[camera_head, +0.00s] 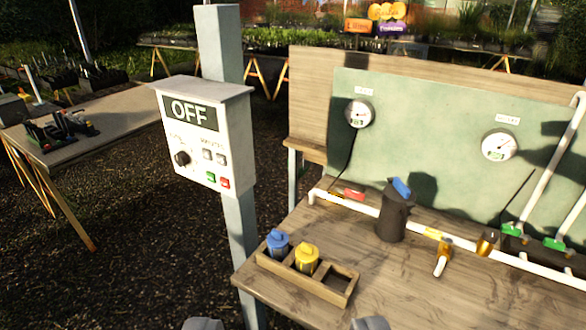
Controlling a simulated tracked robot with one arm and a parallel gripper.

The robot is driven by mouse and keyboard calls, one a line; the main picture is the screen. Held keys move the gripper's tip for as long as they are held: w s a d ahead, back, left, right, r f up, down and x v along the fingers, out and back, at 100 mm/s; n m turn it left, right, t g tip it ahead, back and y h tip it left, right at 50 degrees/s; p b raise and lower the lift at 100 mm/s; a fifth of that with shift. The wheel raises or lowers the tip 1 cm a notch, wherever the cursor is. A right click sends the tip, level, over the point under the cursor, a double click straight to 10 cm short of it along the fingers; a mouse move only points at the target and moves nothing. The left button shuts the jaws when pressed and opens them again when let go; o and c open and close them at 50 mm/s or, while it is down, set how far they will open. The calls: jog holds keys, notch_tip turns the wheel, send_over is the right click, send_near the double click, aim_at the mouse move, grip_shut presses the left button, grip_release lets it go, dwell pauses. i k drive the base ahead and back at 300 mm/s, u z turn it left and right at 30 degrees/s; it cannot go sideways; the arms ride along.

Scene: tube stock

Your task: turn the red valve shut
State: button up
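A red handle (354,194), which looks like the red valve, sits on the white pipe (375,211) along the back of the wooden bench, left of a dark canister (392,218) with a blue top. It is small in view and its exact angle is hard to tell. My gripper (287,324) shows only as two grey fingertips at the bottom edge, wide apart with nothing visible between them. It is well apart from the red handle, which lies farther off, up and to the right.
A control box (205,138) reading OFF hangs on a post (240,255) left of the bench. A wooden rack (335,293) with blue and yellow bottles stands at the bench's front left. Another table (110,115) stands left.

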aim_at(352, 193)
jog(key=i, duration=1.5)
jog(key=z, duration=0.65)
jog(key=i, duration=0.45)
jog(key=z, duration=0.35)
